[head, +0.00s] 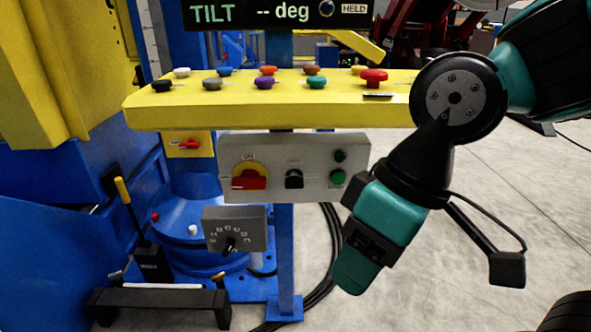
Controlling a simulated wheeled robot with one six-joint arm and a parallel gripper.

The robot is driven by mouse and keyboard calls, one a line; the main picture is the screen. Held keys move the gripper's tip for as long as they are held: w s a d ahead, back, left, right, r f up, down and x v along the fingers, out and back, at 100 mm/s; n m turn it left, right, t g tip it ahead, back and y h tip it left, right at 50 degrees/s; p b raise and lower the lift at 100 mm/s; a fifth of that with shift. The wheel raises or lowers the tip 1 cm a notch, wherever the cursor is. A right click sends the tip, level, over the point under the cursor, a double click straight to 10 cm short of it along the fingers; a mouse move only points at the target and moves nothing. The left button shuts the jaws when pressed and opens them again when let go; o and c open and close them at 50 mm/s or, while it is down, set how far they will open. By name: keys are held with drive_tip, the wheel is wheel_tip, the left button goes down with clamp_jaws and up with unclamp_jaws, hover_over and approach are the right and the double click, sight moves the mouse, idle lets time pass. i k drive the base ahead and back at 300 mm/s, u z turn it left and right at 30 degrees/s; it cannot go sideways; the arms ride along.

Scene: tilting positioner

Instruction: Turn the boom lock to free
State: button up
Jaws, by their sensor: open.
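I cannot read any label that names the boom lock. A red handle (188,144) lies roughly level on a yellow plate on the blue column, below the yellow console. A black lever with a yellow grip (123,190) stands tilted at the lower left, on a black base. Either could be the lock; I cannot tell which. My gripper (362,262) hangs at right of centre, below the console's right end, apart from both handles. It is open and I see nothing held in it; its fingertips are hard to make out.
The yellow console (230,117) carries several coloured knobs. Below it are a grey box (318,155) with a red rotary switch and a grey dial box (250,212). A display (275,12) reads TILT, with HELD beside it. Clear floor lies at right; black cables lie behind the post.

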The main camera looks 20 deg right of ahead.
sight(294, 182)
drive_tip(key=z, duration=1.85)
drive_tip(key=k, duration=1.05)
drive_tip(key=u, duration=1.45)
drive_tip(key=i, duration=0.45)
drive_tip(key=z, duration=0.1)
